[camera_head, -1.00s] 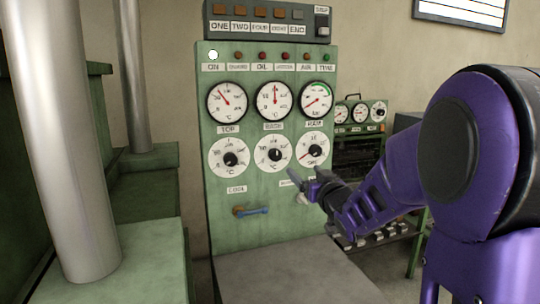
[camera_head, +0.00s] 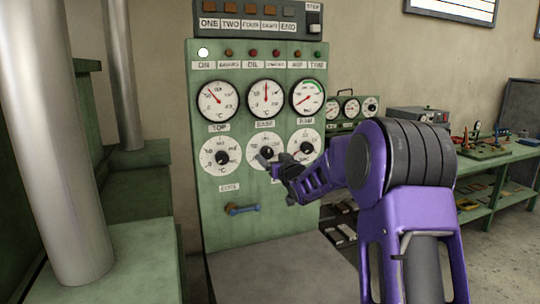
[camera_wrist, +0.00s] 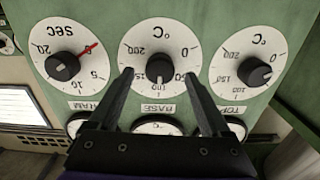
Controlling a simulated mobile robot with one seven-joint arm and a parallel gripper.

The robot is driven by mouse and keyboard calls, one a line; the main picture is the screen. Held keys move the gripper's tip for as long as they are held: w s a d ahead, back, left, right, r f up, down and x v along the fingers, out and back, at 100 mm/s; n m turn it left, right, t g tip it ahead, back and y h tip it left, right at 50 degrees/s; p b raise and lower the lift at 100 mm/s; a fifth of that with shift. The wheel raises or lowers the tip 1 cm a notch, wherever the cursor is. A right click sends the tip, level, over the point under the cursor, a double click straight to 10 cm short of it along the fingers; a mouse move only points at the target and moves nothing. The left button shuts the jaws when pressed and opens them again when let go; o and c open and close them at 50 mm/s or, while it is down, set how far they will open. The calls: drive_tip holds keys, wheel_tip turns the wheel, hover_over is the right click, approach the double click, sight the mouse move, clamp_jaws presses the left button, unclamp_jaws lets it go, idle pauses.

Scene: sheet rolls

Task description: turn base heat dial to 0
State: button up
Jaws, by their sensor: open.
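The base heat dial (camera_head: 267,151) is the middle white disc of the lower row on the green panel. It also shows upside down in the wrist view, with its black knob (camera_wrist: 160,67) and the BASE label (camera_wrist: 153,107). A pale mark on the knob seems to point to about 100. My gripper (camera_head: 270,166) is in front of this dial's lower part in the head view. In the wrist view my gripper (camera_wrist: 158,73) is open, its fingers on either side of the knob in the picture. I cannot tell whether the fingertips reach it.
The top dial (camera_head: 221,152) and the ram dial (camera_head: 305,146) flank the base dial. Gauges sit above them. A blue-handled lever (camera_head: 243,209) is lower on the panel. A grey surface (camera_head: 280,275) lies below. A green workbench (camera_head: 490,160) stands at the right.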

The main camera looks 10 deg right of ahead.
drive_tip(key=shift+w+a, duration=0.2)
drive_tip(key=shift+w, duration=0.8)
clamp_jaws()
